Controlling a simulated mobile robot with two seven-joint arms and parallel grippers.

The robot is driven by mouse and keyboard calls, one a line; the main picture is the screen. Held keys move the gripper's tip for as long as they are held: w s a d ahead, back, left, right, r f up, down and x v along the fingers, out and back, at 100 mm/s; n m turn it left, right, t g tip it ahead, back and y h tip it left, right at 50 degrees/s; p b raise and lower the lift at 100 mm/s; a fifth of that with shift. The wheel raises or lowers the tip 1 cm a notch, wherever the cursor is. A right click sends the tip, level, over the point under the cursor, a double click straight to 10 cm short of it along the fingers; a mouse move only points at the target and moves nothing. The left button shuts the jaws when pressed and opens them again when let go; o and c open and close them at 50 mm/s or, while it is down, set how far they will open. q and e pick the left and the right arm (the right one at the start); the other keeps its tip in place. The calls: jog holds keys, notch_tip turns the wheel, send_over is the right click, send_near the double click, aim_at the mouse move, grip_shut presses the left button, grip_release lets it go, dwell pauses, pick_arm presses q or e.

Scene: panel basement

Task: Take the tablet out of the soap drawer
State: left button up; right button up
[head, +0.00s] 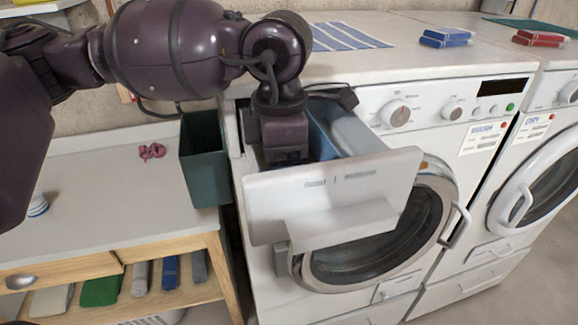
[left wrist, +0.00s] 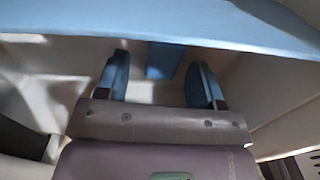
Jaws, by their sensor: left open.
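The soap drawer (head: 330,185) is pulled out of the left washing machine, with a blue compartment part (head: 325,132) inside. My left gripper (head: 287,158) points down into the drawer's left part; its fingertips are hidden there in the head view. In the left wrist view my left gripper (left wrist: 160,70) is open, its two blue-padded fingers apart. A small blue block, apparently the tablet (left wrist: 164,60), shows between and beyond the fingers, with gaps on both sides. A blue divider (left wrist: 160,22) crosses above it. The tablet is hidden in the head view. My right gripper is not in view.
A dark green bin (head: 205,160) stands close to the drawer's left side. The table (head: 110,190) on the left is mostly clear.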

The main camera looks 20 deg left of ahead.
pick_arm(q)
jog(key=shift+f, duration=0.15)
jog(key=c, duration=1)
